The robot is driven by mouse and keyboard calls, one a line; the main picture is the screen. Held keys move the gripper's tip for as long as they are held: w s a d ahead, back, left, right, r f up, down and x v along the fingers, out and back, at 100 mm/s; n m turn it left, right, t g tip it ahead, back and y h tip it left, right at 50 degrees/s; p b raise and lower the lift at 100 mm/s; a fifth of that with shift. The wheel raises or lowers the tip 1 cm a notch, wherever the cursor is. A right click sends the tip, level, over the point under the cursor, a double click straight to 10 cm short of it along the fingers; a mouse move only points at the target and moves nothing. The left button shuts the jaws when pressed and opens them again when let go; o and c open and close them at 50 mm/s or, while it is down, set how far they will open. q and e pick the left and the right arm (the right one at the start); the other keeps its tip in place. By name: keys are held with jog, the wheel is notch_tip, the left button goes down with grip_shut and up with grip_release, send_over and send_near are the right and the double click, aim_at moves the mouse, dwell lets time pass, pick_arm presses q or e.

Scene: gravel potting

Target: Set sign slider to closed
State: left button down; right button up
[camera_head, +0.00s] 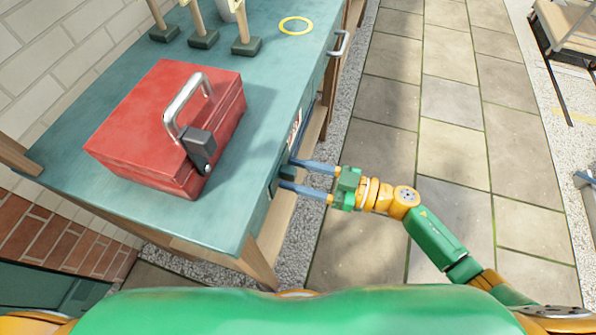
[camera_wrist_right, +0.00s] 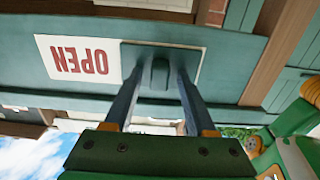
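The sign (camera_wrist_right: 75,60) is a white plate on the teal front of the workbench, with red letters reading OPEN, upside down in the right wrist view. A dark teal slider with a raised knob (camera_wrist_right: 157,74) covers the part right of the word. My right gripper (camera_wrist_right: 157,62) is open, one finger on each side of the knob, with gaps visible. In the head view my right gripper (camera_head: 287,173) reaches the bench's right side, and its fingertips partly hide the slider. A sliver of the sign (camera_head: 295,130) shows just beyond them. My left gripper is out of view.
A red toolbox (camera_head: 135,115) with a metal handle stands on the teal workbench (camera_head: 80,185). A yellow ring (camera_head: 295,26) and several wooden posts on dark bases are farther back. A metal handle (camera_head: 339,43) sticks out of the bench side.

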grip_shut()
dwell(1.2)
